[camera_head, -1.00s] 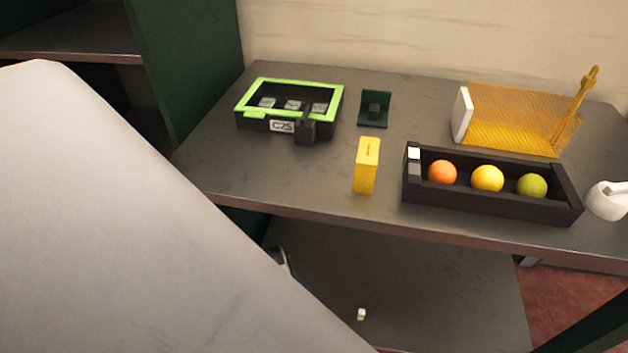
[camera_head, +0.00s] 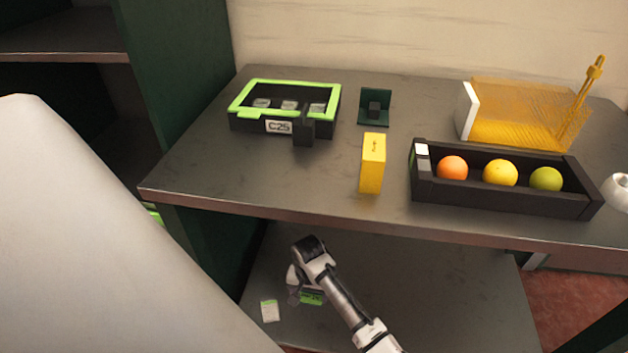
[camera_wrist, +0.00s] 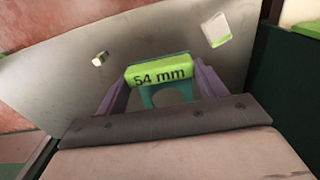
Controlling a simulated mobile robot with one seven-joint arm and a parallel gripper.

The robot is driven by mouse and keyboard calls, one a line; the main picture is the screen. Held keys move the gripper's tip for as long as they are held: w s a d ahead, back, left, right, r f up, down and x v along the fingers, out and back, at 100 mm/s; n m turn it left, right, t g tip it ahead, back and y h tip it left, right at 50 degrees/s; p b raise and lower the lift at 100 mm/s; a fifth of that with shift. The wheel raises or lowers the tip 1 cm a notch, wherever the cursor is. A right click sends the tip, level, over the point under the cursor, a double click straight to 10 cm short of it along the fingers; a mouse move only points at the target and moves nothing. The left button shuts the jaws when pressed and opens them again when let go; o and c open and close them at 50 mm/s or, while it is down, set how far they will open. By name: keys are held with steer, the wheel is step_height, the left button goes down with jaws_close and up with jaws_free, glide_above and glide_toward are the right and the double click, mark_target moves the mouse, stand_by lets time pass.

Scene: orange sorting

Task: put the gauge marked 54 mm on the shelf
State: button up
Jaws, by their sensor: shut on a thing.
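My gripper (camera_head: 305,292) is over the lower board (camera_head: 440,290) under the desk, seen past my arm. In the wrist view, its two purple fingers are shut on the gauge marked 54 mm (camera_wrist: 158,72), which has a bright green label face and a teal forked body. In the head view only a bit of the gauge's green (camera_head: 312,298) shows by the fingers. Whether it touches the board is unclear. A shelf unit (camera_head: 60,40) with dark green sides and grey boards stands at the left, partly hidden by my large white arm link.
A pale block with a green edge (camera_head: 270,311) lies left of my gripper on the lower board. A smaller pale block (camera_wrist: 100,58) shows in the wrist view. The desktop holds a green-rimmed case (camera_head: 285,110), yellow block (camera_head: 372,165) and black fruit tray (camera_head: 500,198).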

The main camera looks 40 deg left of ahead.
steer(key=shift+d+f, duration=0.5)
steer(key=shift+d, duration=0.15)
step_height(320, 180, down, 20)
steer(key=b, duration=0.4)
steer(key=shift+w+r+b, duration=0.1)
steer(key=shift+b, duration=0.25)
steer(key=o, duration=1)
steer(key=shift+c, duration=0.2)
step_height(320, 180, up, 12)
steer(key=p, duration=0.3)
